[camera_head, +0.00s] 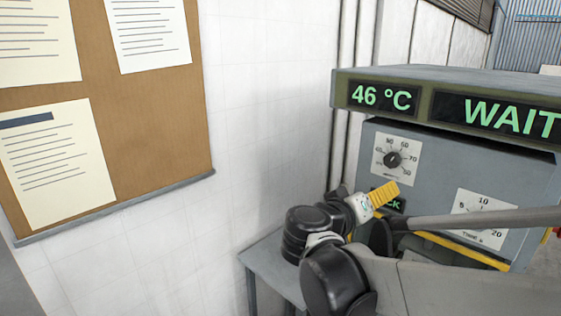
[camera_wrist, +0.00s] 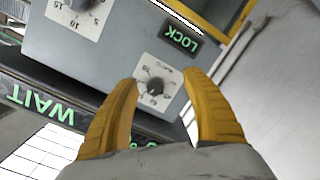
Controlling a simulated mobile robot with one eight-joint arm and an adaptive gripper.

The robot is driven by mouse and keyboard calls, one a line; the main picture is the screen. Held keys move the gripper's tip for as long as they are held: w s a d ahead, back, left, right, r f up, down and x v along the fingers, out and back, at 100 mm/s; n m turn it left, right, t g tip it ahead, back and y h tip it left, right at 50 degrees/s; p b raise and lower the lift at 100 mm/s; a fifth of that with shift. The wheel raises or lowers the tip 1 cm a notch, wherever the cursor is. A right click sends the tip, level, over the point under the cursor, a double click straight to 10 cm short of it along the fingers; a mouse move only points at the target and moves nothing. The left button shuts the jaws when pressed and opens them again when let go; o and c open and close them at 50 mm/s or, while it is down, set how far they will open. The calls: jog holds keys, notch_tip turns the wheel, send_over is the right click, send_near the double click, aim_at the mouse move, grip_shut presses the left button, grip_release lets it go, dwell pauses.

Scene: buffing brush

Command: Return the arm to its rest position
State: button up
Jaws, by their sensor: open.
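My gripper (camera_head: 383,194) shows in the head view as yellow fingers at the front of the grey machine (camera_head: 365,140), below its temperature dial (camera_head: 393,160). In the wrist view my gripper (camera_wrist: 161,78) is open, with two yellow fingers apart and nothing between them. The temperature dial (camera_wrist: 155,88) appears between the fingers; whether they touch it cannot be told. The lock panel (camera_wrist: 182,40) shows beyond the fingers and is partly hidden by my gripper in the head view. My arm is bent in front of the machine.
The machine's display (camera_head: 440,105) reads 46 °C and WAIT. A timer dial (camera_head: 480,213) sits low on its front. A grey table (camera_head: 265,268) lies below my arm. A corkboard (camera_head: 150,120) hangs on the white wall at left; space between is clear.

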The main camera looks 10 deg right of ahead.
jog(key=s+d+f+g+y+b, duration=0.15)
jog(key=s+f+y+b, duration=0.45)
jog(key=f, duration=0.7)
jog(key=s+a+f+n+y+b, duration=0.1)
jog(key=s+a+f+y+b, duration=0.2)
jog(key=s+a+f, duration=0.2)
jog(key=s+a+f+n+g+y+b, duration=0.1)
jog(key=s+a+f+y+b, duration=0.2)
jog(key=s+a+f, duration=0.3)
notch_tip(320, 180, down, 6)
jog(key=shift+s+a+r+y+b, duration=0.1)
jog(key=shift+s+a+y+b, duration=0.25)
jog(key=shift+s+b, duration=0.3)
